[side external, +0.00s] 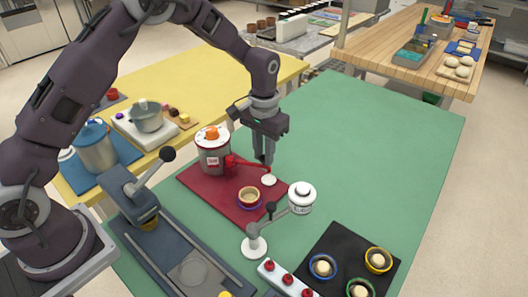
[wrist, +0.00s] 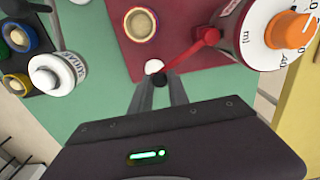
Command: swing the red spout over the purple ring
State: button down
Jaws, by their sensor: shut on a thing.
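In the wrist view the spout (wrist: 188,55) runs from the pot down to a dark tip between my fingers. My gripper (side external: 266,163) is shut on the spout's outer end; it also shows in the wrist view (wrist: 160,83). The purple ring (side external: 249,206) lies around the base of a tan cup on the red mat (side external: 208,194).
A black mat (side external: 335,243) with ringed cups lies at the front right. A dark lever device (side external: 165,245) stands at left. The green table (side external: 360,140) is clear behind and right.

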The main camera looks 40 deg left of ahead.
jog(key=s+m, duration=0.3)
jog(key=m, duration=0.1)
jog(key=s+d+m, duration=0.1)
jog(key=s+m, duration=0.1)
jog(key=m, duration=0.1)
jog(key=shift+s, duration=0.35)
jog(key=shift+s+a+m, duration=0.3)
jog(key=shift+s+m, duration=0.5)
jog(key=shift+m, duration=0.3)
jog(key=shift+s, duration=0.1)
jog(key=c, duration=1.3)
grip_release()
jog(key=shift+o, duration=0.2)
